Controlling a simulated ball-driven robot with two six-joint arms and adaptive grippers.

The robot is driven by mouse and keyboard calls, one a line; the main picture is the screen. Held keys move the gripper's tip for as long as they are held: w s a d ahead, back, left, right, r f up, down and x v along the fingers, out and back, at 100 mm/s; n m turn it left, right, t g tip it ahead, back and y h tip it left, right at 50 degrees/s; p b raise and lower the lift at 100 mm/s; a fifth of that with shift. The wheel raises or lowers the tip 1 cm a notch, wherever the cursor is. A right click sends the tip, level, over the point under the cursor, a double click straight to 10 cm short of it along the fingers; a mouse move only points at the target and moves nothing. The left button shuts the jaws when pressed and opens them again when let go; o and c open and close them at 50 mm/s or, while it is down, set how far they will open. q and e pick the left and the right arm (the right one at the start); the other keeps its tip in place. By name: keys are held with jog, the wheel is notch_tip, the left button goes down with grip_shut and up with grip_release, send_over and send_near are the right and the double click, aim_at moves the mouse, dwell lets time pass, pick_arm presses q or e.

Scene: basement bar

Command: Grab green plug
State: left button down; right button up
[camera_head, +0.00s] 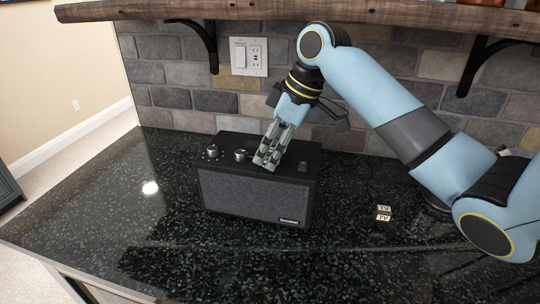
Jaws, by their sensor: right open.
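My right gripper (268,158) comes down from the upper right. Its fingertips are over the top of a black speaker or amplifier box (250,195), right of its two knobs. The jaws are open, but the gap between the fingers is hard to see from here. I cannot make out a green plug in this view; the gripper hides part of the box top. My left gripper is not in view.
Knobs (211,152) stand on the box top. A small brown-and-white block (383,212) sits on the black speckled counter (120,215) to the right. A wall outlet (248,57) is on the stone wall behind. The left counter is clear.

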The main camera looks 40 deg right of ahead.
grip_shut()
jog(key=shift+r, duration=0.2)
